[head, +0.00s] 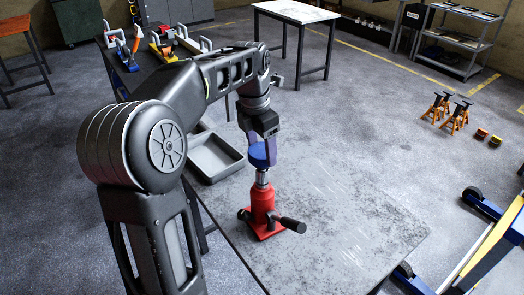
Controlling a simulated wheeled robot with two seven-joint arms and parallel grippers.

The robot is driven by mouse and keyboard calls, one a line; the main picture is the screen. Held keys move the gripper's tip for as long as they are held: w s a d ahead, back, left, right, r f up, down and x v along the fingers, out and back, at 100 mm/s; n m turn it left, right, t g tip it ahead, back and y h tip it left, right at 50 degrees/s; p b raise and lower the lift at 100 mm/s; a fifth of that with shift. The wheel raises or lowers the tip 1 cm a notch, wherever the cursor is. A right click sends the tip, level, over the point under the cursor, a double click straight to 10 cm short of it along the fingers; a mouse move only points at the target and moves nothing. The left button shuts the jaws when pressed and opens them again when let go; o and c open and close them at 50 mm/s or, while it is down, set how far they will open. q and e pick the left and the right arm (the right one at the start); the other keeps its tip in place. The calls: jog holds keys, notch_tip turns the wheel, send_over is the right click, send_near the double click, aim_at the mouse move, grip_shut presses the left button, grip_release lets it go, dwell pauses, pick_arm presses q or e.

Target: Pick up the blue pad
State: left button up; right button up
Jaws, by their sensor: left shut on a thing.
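The blue pad (258,156) is a round disc in the middle of the head view, right above the silver ram of the red bottle jack (262,208). My left gripper (264,150) points down from above and is shut on the pad, with a finger on each side. I cannot tell whether the pad still touches the top of the ram. The jack stands upright on the grey worktable (350,215), with a black handle pointing right. My right gripper is not in view.
A grey open tray (216,157) lies left of the jack at the table's edge. The table's right side is clear. A blue trolley jack with a yellow bar (476,247) stands on the floor at right. Orange stands (438,108) are farther back.

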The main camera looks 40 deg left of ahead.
aim_at(264, 149)
pick_arm(q)
jog(key=shift+r, duration=0.65)
notch_tip(264, 149, up, 3)
jog(key=shift+r, duration=0.1)
notch_tip(264, 149, up, 5)
jog(key=p, duration=0.4)
jog(key=shift+f, duration=0.2)
jog(key=shift+r+p, duration=0.5)
jog(key=shift+f, duration=0.1)
